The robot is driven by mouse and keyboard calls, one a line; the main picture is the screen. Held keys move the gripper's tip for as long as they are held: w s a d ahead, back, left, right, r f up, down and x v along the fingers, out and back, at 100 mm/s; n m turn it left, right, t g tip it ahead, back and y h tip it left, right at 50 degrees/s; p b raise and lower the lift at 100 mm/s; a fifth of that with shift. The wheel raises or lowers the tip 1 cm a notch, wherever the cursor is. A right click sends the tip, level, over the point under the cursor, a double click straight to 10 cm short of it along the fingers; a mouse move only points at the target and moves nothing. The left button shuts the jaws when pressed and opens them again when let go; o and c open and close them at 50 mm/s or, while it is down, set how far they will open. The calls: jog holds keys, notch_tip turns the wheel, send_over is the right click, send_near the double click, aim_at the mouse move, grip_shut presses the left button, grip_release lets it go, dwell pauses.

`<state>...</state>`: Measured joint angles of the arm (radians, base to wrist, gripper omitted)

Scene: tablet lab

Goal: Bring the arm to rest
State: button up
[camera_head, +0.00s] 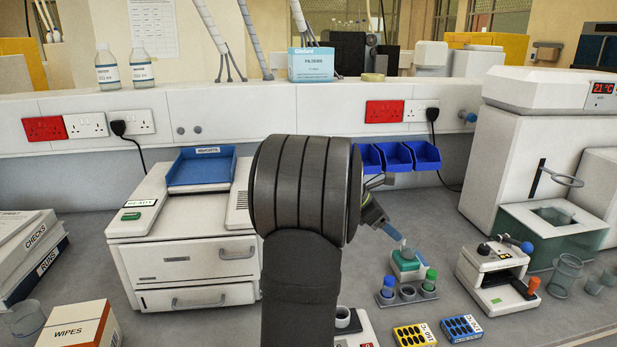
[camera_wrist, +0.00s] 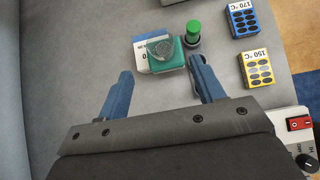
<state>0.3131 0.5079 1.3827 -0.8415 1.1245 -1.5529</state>
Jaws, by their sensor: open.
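My arm rises through the middle of the head view and bends to the right. My gripper (camera_head: 393,230) shows only in part there, past the dark arm link, above the bench. In the wrist view my gripper (camera_wrist: 162,69) has its two blue fingers spread wide with nothing held between them. Beyond the fingertips is a green block (camera_wrist: 180,64) with a round greyish piece on top. I cannot tell the height of the fingers above it.
A rack with green-capped (camera_head: 430,279) and blue-capped (camera_head: 388,286) tubes stands beside the green-topped block (camera_head: 406,262). Yellow (camera_head: 414,335) and blue (camera_head: 462,328) well blocks lie in front. A small press (camera_head: 497,275) is right; a white drawer unit (camera_head: 190,253) is left.

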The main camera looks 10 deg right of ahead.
aim_at(409, 243)
jog(key=x, duration=1)
jog(key=shift+f, duration=0.1)
jog(key=shift+d, duration=0.15)
jog(key=shift+r, duration=1.55)
